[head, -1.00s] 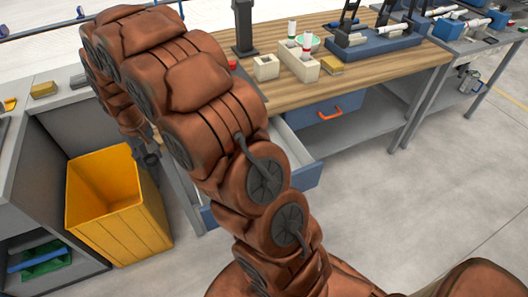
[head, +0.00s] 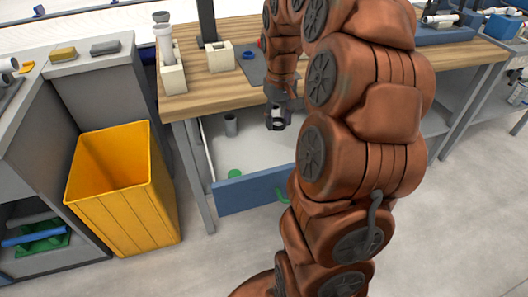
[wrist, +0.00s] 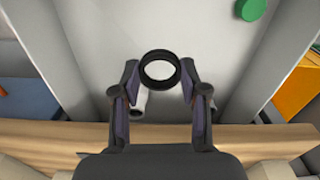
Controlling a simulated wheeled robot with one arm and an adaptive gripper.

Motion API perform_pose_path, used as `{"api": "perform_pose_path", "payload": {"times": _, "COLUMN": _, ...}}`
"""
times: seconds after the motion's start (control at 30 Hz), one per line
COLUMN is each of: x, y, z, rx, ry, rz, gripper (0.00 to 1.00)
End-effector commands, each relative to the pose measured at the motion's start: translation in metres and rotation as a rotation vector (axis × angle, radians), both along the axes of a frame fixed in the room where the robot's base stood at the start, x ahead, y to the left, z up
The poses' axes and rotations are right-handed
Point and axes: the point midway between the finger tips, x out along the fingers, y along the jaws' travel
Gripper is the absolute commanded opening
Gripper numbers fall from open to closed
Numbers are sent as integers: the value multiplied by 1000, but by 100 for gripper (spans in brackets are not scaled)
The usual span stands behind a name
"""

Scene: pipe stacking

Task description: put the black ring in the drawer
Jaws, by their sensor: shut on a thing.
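The black ring (wrist: 160,69) is held between the two fingertips of my gripper (wrist: 161,78) in the wrist view. In the head view the ring (head: 278,124) hangs below my gripper (head: 277,112), above the open drawer. The drawer has a white inside (head: 210,150), a blue front (head: 240,194) and a green handle, and is pulled out under the wooden table. My arm covers its right part.
The wooden tabletop edge (wrist: 60,140) runs close beneath my gripper in the wrist view. A yellow bin (head: 120,200) stands left of the drawer. Pale holders (head: 172,75) with a grey pipe stand on the table's left end. Open floor lies in front of the drawer.

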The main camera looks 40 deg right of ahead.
Motion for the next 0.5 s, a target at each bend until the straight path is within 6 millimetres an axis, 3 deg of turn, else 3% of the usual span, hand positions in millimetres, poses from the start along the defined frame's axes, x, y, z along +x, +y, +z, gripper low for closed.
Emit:
{"api": "perform_pose_path", "payload": {"times": 0.03, "x": -12, "y": -10, "z": -14, "rx": 0, "ry": -3, "rz": -19, "gripper": 28}}
{"api": "perform_pose_path", "payload": {"times": 0.2, "x": -44, "y": -32, "z": -21, "rx": -1, "ry": 0, "rz": -54, "gripper": 28}}
{"api": "perform_pose_path", "payload": {"times": 0.5, "x": -63, "y": -43, "z": -29, "rx": 0, "ry": 2, "rz": -74, "gripper": 28}}
